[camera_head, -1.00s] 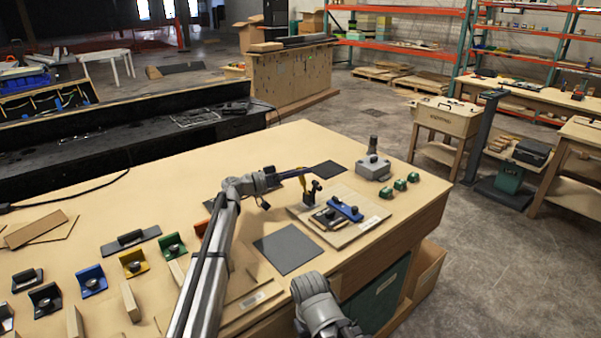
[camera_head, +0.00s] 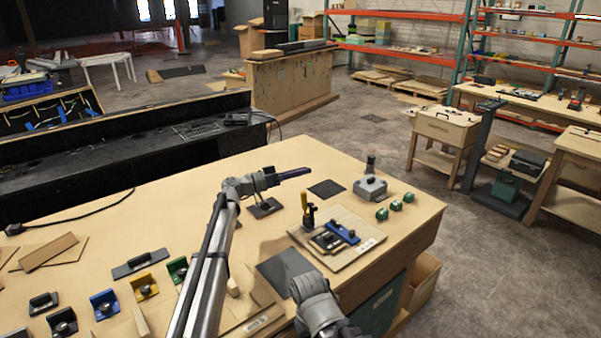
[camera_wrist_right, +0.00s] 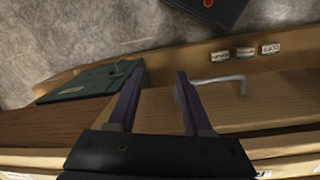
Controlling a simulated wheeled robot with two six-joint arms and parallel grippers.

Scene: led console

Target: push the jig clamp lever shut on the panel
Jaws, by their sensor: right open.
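The jig clamp has a yellow lever (camera_head: 304,200) that stands roughly upright over a black base. It sits at the back left of a pale jig board (camera_head: 357,250). A small dark panel (camera_head: 326,240) lies on the board in front of the clamp, next to a blue bar (camera_head: 342,232). My left gripper (camera_head: 309,171) points right, its fingers together as one thin bar. It appears above and behind the lever, apart from it. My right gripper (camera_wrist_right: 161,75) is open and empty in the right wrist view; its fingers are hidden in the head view.
A grey fixture (camera_head: 370,187) and several green blocks (camera_head: 396,205) stand right of the board. A dark mat (camera_head: 287,272) lies at its front left. Coloured brackets (camera_head: 144,287) line the table's left.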

